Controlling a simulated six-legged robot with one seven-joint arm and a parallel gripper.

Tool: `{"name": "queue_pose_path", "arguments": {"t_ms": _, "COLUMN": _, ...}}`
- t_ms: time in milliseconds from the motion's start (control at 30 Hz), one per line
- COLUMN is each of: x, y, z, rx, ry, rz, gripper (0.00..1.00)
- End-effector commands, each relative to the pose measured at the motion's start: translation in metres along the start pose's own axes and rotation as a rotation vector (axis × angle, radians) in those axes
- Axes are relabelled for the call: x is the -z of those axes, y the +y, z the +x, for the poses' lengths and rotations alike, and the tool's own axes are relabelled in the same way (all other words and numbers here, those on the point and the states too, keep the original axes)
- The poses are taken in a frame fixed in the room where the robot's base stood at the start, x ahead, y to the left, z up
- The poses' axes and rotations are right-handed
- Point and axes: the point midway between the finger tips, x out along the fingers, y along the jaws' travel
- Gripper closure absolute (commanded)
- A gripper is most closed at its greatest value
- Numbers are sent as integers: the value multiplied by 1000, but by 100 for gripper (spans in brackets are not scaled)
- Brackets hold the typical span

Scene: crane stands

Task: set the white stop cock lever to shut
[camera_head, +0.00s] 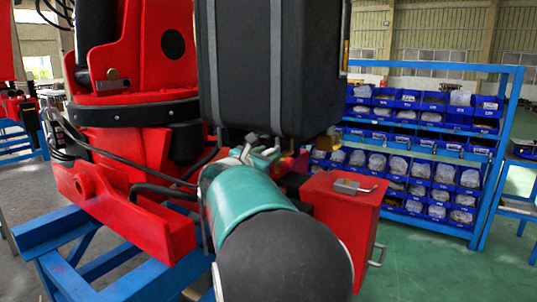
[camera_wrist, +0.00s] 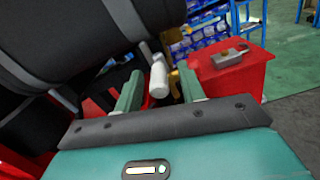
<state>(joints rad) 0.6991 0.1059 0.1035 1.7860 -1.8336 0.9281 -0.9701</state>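The white stop cock lever (camera_wrist: 158,78) shows in the wrist view as a short white rounded handle on a grey stem that rises up and to the left. It lies in the picture between the two green fingers of my gripper (camera_wrist: 161,70). The fingers are apart, with a visible gap on both sides of the lever. I cannot tell how deep the lever sits between them. In the head view my gripper (camera_head: 254,152) is just below the black padded case, and my own arm hides most of the lever's surroundings.
A large black strapped case (camera_head: 270,65) hangs close above my gripper. A red box (camera_head: 345,215) with a grey latch stands close to the right. Red machinery (camera_head: 140,120) on a blue frame (camera_head: 55,232) is at left. Blue racks of bins (camera_head: 425,150) stand behind.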

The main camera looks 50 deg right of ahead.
Motion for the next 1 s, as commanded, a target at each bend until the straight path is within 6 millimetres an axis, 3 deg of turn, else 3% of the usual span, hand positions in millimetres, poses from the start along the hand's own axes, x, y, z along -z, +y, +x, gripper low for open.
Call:
{"name": "queue_pose_path", "arguments": {"t_ms": 133, "x": 0, "y": 2, "z": 12, "rx": -1, "ry": 0, "rz": 0, "gripper": 60}}
{"name": "queue_pose_path", "arguments": {"t_ms": 400, "x": 0, "y": 2, "z": 14, "rx": -2, "ry": 0, "rz": 0, "gripper": 60}}
{"name": "queue_pose_path", "arguments": {"t_ms": 433, "x": 0, "y": 2, "z": 14, "rx": -2, "ry": 0, "rz": 0, "gripper": 62}}
{"name": "queue_pose_path", "arguments": {"t_ms": 633, "x": 0, "y": 1, "z": 13, "rx": -2, "ry": 0, "rz": 0, "gripper": 100}}
{"name": "queue_pose_path", "arguments": {"t_ms": 1000, "x": 0, "y": 3, "z": 13, "rx": 16, "ry": -4, "rz": -1, "gripper": 100}}
